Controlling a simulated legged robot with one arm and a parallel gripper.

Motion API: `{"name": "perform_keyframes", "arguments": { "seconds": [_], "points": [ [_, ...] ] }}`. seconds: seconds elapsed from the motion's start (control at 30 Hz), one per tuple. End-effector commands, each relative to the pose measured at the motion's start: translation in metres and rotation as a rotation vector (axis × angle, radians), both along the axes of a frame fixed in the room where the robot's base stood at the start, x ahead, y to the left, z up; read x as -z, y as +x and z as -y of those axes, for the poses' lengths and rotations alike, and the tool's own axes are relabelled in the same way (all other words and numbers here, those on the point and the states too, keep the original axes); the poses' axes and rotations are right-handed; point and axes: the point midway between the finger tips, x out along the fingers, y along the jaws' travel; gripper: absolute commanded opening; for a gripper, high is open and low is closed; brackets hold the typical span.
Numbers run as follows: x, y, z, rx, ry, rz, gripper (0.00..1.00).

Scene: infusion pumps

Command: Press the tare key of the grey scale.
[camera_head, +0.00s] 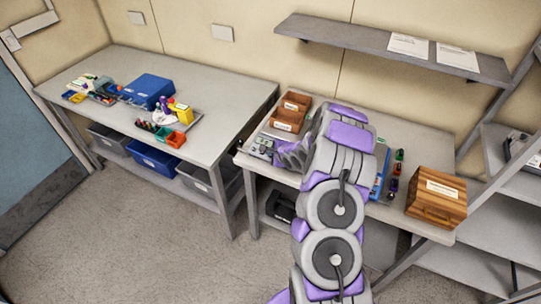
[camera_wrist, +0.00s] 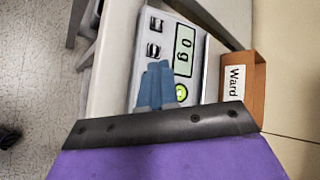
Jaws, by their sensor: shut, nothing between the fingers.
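The grey scale (camera_wrist: 198,45) lies on the right table, and its display (camera_wrist: 184,49) reads "0 g", turned sideways in the wrist view. Two dark-marked keys (camera_wrist: 154,37) sit beside the display, and a round yellow-green key or mark (camera_wrist: 181,92) sits near the fingertips. I cannot read which is the tare key. My gripper (camera_wrist: 154,72) is shut and empty, with its blue-grey fingertips over the scale's face; whether they touch it is unclear. In the head view the scale (camera_head: 261,147) is partly hidden by my gripper (camera_head: 279,154).
An open brown box labelled "Ward" (camera_wrist: 257,85) stands close beside the scale. Brown bins (camera_head: 289,117) stand behind it in the head view. Small bottles (camera_head: 395,172) and a wooden box (camera_head: 436,197) are further right. A shelf (camera_head: 390,50) hangs above.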

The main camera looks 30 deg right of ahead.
Motion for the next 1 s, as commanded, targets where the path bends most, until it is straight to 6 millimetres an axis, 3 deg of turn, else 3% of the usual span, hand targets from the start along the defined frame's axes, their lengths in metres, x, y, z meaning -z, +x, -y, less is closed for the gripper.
{"name": "perform_keyframes", "arguments": {
  "seconds": [0.63,1.0],
  "points": [
    [-0.047,-0.008,-0.010,0.000,0.001,-0.001,0.00],
    [-0.048,-0.008,-0.010,0.001,-0.001,0.000,0.00]
  ]
}}
